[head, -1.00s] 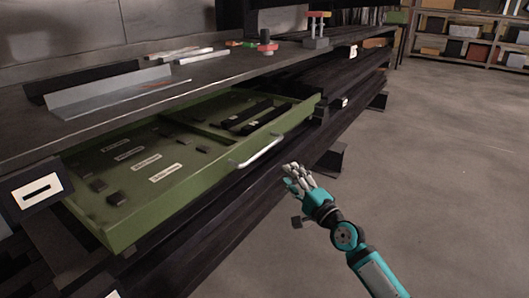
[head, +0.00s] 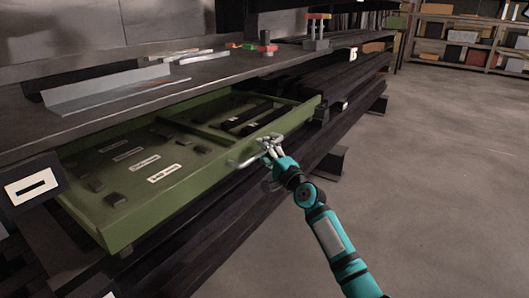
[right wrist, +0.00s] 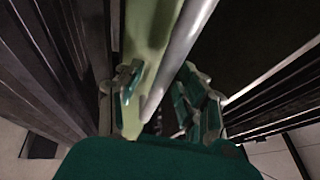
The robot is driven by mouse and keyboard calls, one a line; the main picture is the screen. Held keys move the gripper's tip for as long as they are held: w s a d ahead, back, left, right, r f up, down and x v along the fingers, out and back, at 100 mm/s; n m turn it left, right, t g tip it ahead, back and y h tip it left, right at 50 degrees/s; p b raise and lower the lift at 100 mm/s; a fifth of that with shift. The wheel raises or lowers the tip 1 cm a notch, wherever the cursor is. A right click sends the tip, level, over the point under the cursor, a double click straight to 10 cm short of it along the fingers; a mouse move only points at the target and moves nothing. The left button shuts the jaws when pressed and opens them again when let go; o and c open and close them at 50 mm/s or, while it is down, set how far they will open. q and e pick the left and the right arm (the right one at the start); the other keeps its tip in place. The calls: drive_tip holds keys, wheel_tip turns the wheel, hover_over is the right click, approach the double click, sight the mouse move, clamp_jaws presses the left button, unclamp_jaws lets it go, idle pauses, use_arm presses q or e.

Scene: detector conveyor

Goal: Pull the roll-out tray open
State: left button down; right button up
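The green roll-out tray (head: 150,208) stands partly pulled out from under the dark workbench. It has flat compartments with small dark parts and white labels. Its pale bar handle (head: 240,164) is on the front face. My right gripper (head: 268,146) is at the handle and hides its right part. In the right wrist view the handle (right wrist: 178,58) runs between the spread fingers of my right gripper (right wrist: 160,100), with the tray's green front (right wrist: 147,40) behind it. The fingers look open, with a gap beside the bar. My left gripper is not in view.
The workbench top (head: 215,68) carries a grey metal angle piece (head: 110,92) and a red-topped fixture (head: 318,30). Dark beams (head: 335,85) lie beneath it. A shelf with boxes (head: 470,35) stands at the back right. The floor (head: 440,160) on the right is clear.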

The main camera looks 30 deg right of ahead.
clamp_jaws()
idle(0.5)
